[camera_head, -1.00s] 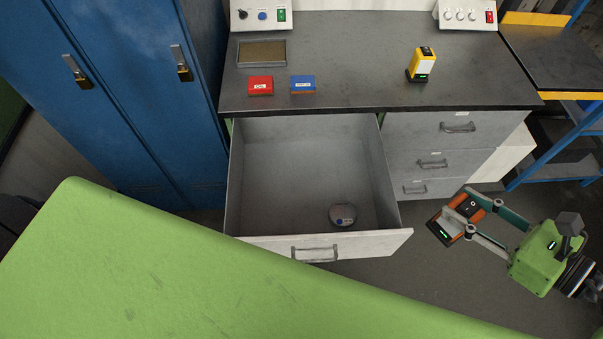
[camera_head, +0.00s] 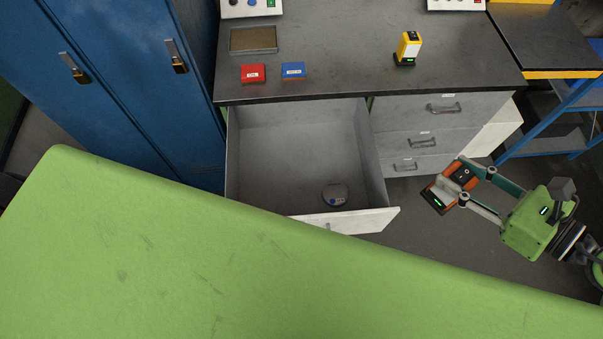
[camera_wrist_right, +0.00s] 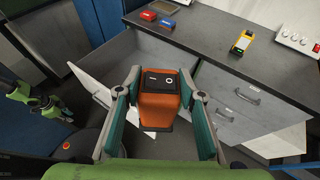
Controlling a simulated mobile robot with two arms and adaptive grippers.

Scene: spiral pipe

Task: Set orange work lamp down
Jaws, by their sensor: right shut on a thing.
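The orange work lamp (camera_head: 451,187) is in my right gripper (camera_head: 474,186), to the right of the open drawer in the head view. The gripper is shut on the lamp's sides and holds it in the air, tilted in the head view. In the right wrist view the orange lamp (camera_wrist_right: 160,104) with its black top sits between the two fingers (camera_wrist_right: 160,90). Its underside is hidden there. My left gripper is not in the head view.
An open drawer (camera_head: 290,140) holds a round grey object (camera_head: 335,194). The grey worktop (camera_head: 350,60) carries a yellow lamp (camera_head: 408,48), a red box (camera_head: 253,73), a blue box (camera_head: 293,70) and a tray (camera_head: 253,40). Blue lockers (camera_head: 120,90) stand at left.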

